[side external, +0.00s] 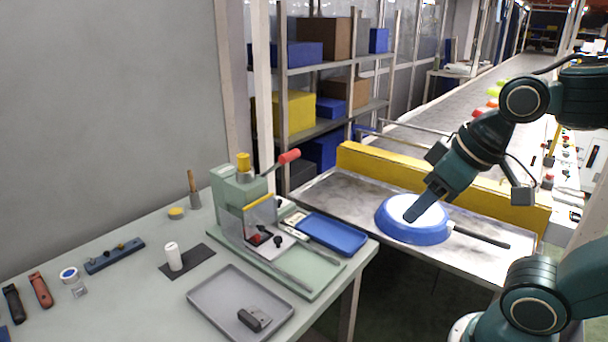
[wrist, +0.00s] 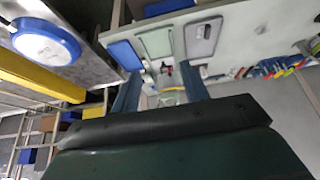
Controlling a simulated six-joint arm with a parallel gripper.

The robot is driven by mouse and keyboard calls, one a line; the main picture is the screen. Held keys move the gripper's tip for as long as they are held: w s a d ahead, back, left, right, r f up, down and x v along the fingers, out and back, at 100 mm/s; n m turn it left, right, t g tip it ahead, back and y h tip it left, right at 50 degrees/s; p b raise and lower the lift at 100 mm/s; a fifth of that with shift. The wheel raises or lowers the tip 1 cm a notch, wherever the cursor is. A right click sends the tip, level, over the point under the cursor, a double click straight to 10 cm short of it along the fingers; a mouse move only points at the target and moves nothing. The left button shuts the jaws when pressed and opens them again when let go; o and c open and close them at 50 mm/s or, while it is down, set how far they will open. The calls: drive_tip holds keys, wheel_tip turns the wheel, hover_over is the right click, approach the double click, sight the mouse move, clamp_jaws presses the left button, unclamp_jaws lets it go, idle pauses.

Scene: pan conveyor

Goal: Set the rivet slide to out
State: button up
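The green rivet press (side external: 240,200) stands on the table's right part, with a red-knobbed lever and a yellow cap. At its foot lie a light metal plate with a small black knob (side external: 278,240) and a red piece (side external: 254,239). Which part is the rivet slide, and its position, I cannot tell for sure. My gripper (side external: 411,214) is to the right of the press, apart from it, and overlaps the pan in the side view. In the wrist view my gripper (wrist: 159,80) has its fingers wide apart with nothing between them; the press area shows small beyond them.
A blue pan (side external: 385,228) with a white face and dark handle sits on the conveyor, by a yellow guard (side external: 370,168). A blue tray (side external: 334,236) lies right of the press. A grey tray (side external: 215,301) holds a dark block. A white cylinder (side external: 174,257) stands on a dark mat.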

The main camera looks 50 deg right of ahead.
drive_tip(key=w+m, duration=0.1)
drive_tip(key=w, duration=0.7)
drive_tip(key=m+g+h, duration=0.1)
drive_tip(key=m+h, duration=0.1)
drive_tip(key=m, duration=0.1)
hover_over(278, 238)
drive_tip(key=s+a, duration=0.2)
drive_tip(key=s, duration=0.4)
wheel_tip(278, 238, down, 12)
drive_tip(key=shift+w+a+f, duration=0.1)
drive_tip(key=shift+w+a, duration=0.05)
drive_tip(key=shift+w, duration=0.1)
drive_tip(key=shift+g, duration=0.3)
drive_tip(key=shift+x, duration=6.85)
drive_tip(key=shift+a, duration=0.15)
clamp_jaws()
